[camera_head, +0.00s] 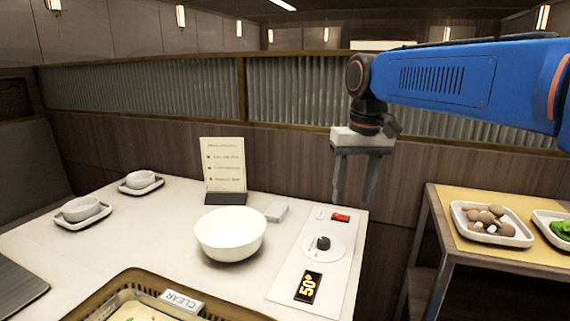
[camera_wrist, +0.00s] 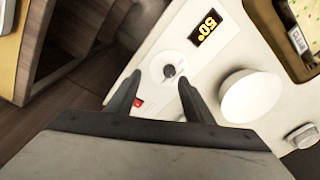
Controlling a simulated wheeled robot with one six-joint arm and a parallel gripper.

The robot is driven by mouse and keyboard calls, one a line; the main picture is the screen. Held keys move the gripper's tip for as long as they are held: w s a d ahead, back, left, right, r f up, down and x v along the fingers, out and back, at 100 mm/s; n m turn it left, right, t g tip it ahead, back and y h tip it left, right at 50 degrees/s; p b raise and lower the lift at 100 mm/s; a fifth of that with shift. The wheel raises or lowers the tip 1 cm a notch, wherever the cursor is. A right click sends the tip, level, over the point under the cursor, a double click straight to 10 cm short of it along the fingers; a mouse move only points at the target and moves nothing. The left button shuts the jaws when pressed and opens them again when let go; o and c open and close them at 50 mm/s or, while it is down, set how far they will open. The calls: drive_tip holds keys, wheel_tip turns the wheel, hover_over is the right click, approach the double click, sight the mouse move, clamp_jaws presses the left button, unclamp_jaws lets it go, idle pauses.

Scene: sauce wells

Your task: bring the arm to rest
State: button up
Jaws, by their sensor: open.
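My gripper (camera_head: 354,178) hangs fingers down from the blue arm, above the right end of the white table and near its far edge. Its two fingers are apart with nothing between them. In the wrist view the open fingers (camera_wrist: 155,92) point toward the control panel (camera_wrist: 150,52), with clear air between the fingertips. The panel (camera_head: 283,284) has a black knob (camera_head: 323,243), a red switch (camera_head: 341,217) and a display reading 50° (camera_head: 307,287).
A white bowl (camera_head: 231,234) stands left of the panel, before a menu card (camera_head: 225,165). A tray marked CLEAR (camera_head: 181,300) is at the front. Two small bowls on saucers sit at left. A side table (camera_head: 468,248) at right holds a dish of mushrooms (camera_head: 491,223) and greens (camera_head: 563,229).

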drive_tip(key=s+d+f+t, duration=0.1)
drive_tip(key=s+d+f, duration=0.2)
drive_tip(key=s+f, duration=0.3)
drive_tip(key=s+d+f+m+t, duration=0.1)
drive_tip(key=s+d+f, duration=0.3)
drive_tip(key=s+f, duration=0.2)
drive_tip(key=s+d+f+t, duration=0.2)
drive_tip(key=s+d+f, duration=0.2)
drive_tip(key=s+f, duration=0.3)
drive_tip(key=shift+s+d+h, duration=0.15)
drive_tip(key=shift+s+h, duration=0.15)
drive_tip(key=shift+s, duration=0.75)
